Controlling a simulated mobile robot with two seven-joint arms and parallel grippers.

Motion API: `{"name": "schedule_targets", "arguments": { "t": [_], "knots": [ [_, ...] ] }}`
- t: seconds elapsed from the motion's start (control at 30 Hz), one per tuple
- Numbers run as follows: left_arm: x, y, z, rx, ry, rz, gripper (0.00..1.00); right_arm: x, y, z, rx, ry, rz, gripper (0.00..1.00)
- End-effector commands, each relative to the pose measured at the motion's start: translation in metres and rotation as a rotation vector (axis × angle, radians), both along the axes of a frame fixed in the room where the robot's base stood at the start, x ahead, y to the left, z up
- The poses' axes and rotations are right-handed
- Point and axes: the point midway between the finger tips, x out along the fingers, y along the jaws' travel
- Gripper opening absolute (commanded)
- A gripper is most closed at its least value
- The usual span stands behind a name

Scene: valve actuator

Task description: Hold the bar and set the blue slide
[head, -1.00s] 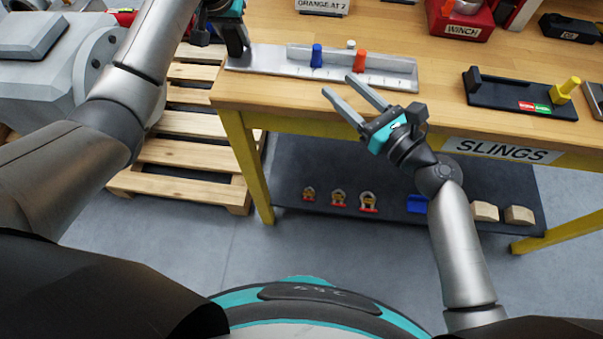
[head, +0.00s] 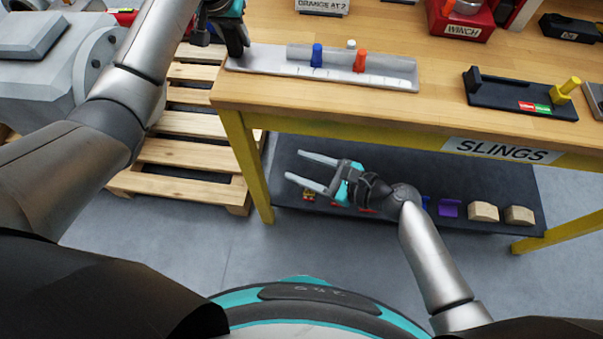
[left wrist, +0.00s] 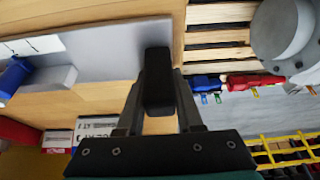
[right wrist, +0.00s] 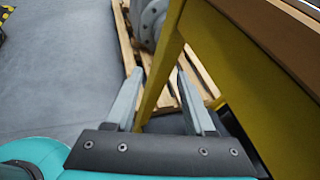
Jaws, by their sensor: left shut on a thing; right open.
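The pale grey bar fixture (head: 270,66) with a scale lies along the near left edge of the bench. Its blue slide (head: 317,56) stands upright left of the orange slide (head: 360,61), apart from it. The blue slide also shows at the left of the left wrist view (left wrist: 14,76). My left gripper (head: 238,42) is shut on the black upright grip (left wrist: 158,82) at the bar's left end. My right gripper (head: 294,166) is open and empty, below bench-top height and in front of the lower shelf, well away from the blue slide. Its spread fingers show in the right wrist view (right wrist: 158,76).
The bench's front edge and yellow leg (head: 245,165) lie between my right gripper and the bar. A black fixture with a yellow knob (head: 563,89) stands to the right. The lower shelf (head: 285,190) holds several small items. A wooden pallet (head: 185,165) lies left.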

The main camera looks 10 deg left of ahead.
Motion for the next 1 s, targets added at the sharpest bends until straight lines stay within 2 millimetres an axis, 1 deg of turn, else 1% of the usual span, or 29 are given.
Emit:
{"name": "schedule_targets", "arguments": {
  "t": [0.1, 0.2, 0.3, 0.4, 0.6, 1.0],
  "knots": [
    [-0.001, 0.001, -0.002, 0.003, 0.004, 0.004, 0.0, -0.004, 0.003, -0.022, -0.089, -0.027, 0.078, 0.54],
    [-0.001, 0.001, -0.002, 0.003, 0.004, 0.004, 0.0, -0.008, 0.004, -0.038, -0.154, -0.047, 0.138, 0.54],
    [-0.001, 0.001, -0.002, 0.003, 0.004, 0.005, 0.0, -0.011, 0.004, -0.05, -0.205, -0.062, 0.187, 0.54],
    [-0.001, 0.001, -0.002, 0.003, 0.004, 0.005, 0.0, -0.013, 0.003, -0.058, -0.238, -0.072, 0.221, 0.54],
    [-0.001, 0.001, -0.002, 0.003, 0.003, 0.005, 0.0, -0.015, 0.002, -0.064, -0.261, -0.077, 0.244, 0.54],
    [-0.001, 0.002, -0.002, 0.003, 0.003, 0.005, 0.0, -0.015, 0.002, -0.063, -0.259, -0.076, 0.242, 0.54]
  ]
}}
